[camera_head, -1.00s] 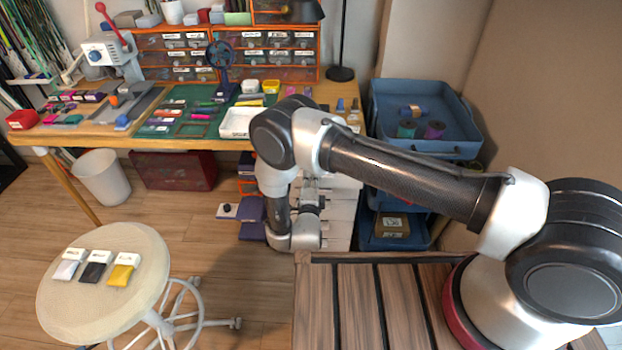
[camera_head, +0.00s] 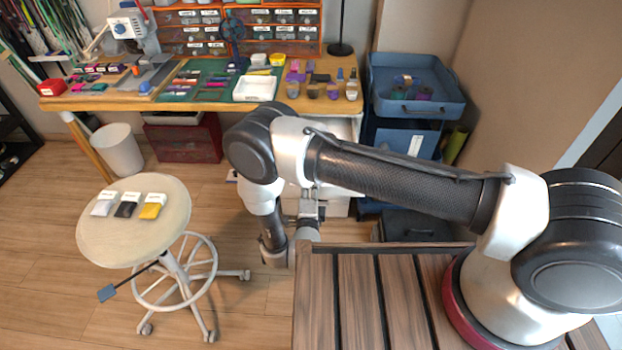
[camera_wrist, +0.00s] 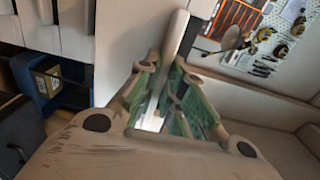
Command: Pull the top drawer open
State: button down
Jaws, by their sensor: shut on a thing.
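The white drawer unit (camera_head: 341,207) stands under the workbench, mostly hidden behind my arm in the head view. In the wrist view a pale upright panel, which looks like the drawer front (camera_wrist: 126,38), lies just beyond my fingers. My gripper (camera_wrist: 168,92) has green-padded fingers closed on a pale bar-like part at this front; the exact grip is partly hidden by the fingers. In the head view my gripper is low, beside the drawer unit, and its fingertips are hidden by the arm. How far the top drawer stands out cannot be told from the head view.
The workbench (camera_head: 215,100) holds a white tray (camera_head: 256,88) and several small items. A blue cart (camera_head: 415,107) stands right of the drawers. A round stool (camera_head: 134,240) with three small packets stands left. Bare floor lies between stool and drawers.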

jog(key=shift+s, duration=0.65)
jog(key=c, duration=1.5)
grip_release()
jog(key=shift+c, duration=0.2)
jog(key=shift+r, duration=0.1)
